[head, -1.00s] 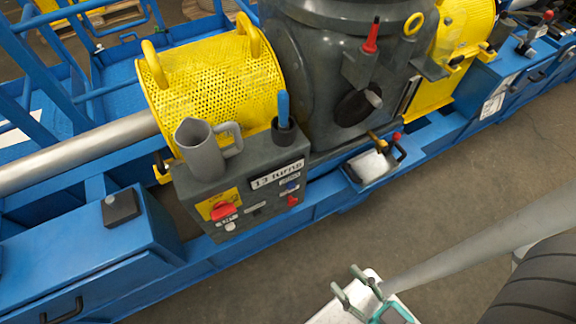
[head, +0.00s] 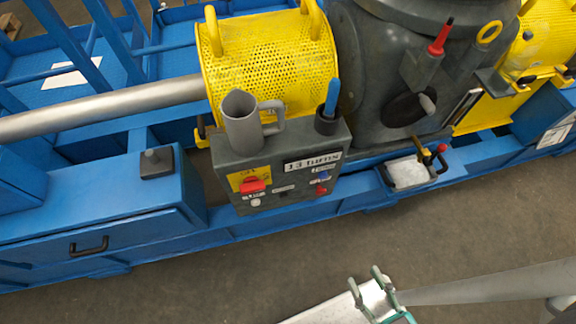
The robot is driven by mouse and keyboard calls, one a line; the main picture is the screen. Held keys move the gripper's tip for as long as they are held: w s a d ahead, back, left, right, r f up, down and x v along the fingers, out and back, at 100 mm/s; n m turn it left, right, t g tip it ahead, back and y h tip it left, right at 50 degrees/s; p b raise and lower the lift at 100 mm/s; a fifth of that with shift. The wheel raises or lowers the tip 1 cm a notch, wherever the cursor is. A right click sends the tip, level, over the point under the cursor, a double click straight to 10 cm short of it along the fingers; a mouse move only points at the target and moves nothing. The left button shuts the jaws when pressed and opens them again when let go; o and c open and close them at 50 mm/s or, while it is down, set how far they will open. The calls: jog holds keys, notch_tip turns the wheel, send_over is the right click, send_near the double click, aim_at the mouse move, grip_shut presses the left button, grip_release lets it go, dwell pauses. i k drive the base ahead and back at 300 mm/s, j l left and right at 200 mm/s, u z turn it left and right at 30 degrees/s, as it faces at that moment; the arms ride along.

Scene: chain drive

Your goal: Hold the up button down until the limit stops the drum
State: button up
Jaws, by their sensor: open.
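The grey control box (head: 235,160) stands at the front of the blue frame. Its front carries a label reading "13 turns" (head: 312,161), a blue button (head: 323,176) with a small label above it, and a red button (head: 321,191) below. A red switch (head: 252,186) sits on a yellow plate at the left, above a white button (head: 255,202). I cannot read which button is marked up. The drum is not clearly visible; a perforated yellow guard (head: 265,70) stands behind the box. My gripper (head: 365,277) is open and empty over the floor, well below and apart from the box.
A grey jug (head: 241,122) and a cup with a blue-handled tool (head: 327,122) stand on the box. A small tray (head: 410,174) with white contents juts out to the right. A drawer handle (head: 88,246) projects at left. The floor (head: 230,272) before the box is clear.

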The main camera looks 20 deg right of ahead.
aim_at(257, 202)
jog(key=u, duration=0.35)
jog(key=k+l+z, duration=0.1)
jog(key=k+l, duration=0.6)
jog(key=k, duration=0.15)
